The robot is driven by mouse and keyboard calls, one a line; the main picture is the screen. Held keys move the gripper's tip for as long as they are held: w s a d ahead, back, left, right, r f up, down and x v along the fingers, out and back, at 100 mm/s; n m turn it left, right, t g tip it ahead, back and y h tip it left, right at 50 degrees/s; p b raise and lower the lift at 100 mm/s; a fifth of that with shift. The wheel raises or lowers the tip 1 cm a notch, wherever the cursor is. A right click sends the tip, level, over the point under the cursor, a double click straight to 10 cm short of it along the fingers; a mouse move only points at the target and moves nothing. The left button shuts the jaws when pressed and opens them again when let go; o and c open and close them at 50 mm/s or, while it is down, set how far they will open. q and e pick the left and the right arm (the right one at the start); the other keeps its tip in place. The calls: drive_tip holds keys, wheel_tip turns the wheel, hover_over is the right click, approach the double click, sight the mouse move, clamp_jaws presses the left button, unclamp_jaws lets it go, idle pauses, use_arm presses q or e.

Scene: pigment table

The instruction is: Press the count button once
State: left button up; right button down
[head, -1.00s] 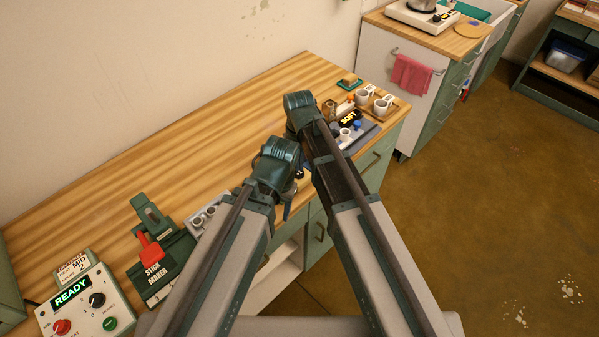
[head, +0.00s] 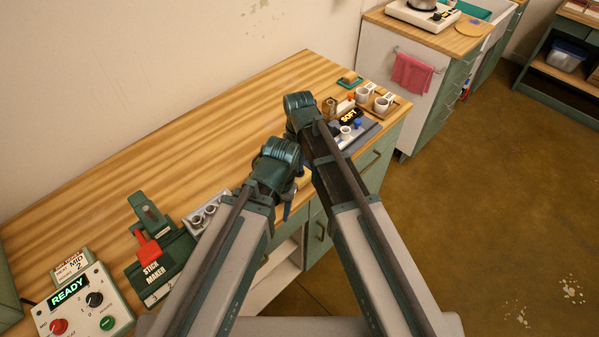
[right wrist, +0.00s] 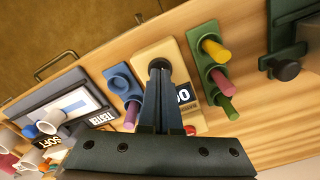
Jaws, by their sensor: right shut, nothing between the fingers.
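In the right wrist view, a cream counter box (right wrist: 150,43) lies on the wooden table, with a dark display reading what looks like "00" (right wrist: 183,96) and a red button (right wrist: 190,130) at its near end. My right gripper (right wrist: 158,66) is shut and empty. Its fingertips are over the far part of the cream box, at a dark round spot; whether they touch it I cannot tell, and they hide what lies beneath. In the head view my arms mostly hide the box and the right gripper.
In the right wrist view, a green holder (right wrist: 207,70) with coloured sticks and a blue holder (right wrist: 120,79) flank the box. A grey tester (right wrist: 62,105) and cups stand further left. In the head view, the stick maker (head: 160,262) and a "READY" panel (head: 80,312) stand at left; the back tabletop is clear.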

drive_tip(key=shift+f+b, duration=0.4)
drive_tip(key=shift+f, duration=0.2)
drive_tip(key=shift+r+p, duration=2.8)
drive_tip(key=shift+f, duration=0.1)
drive_tip(key=s+d, duration=0.3)
drive_tip(key=s, duration=0.5)
drive_tip(key=s+d+h, duration=0.1)
drive_tip(key=s+d, duration=0.2)
drive_tip(key=s, duration=0.5)
drive_tip(key=shift+n, duration=0.4)
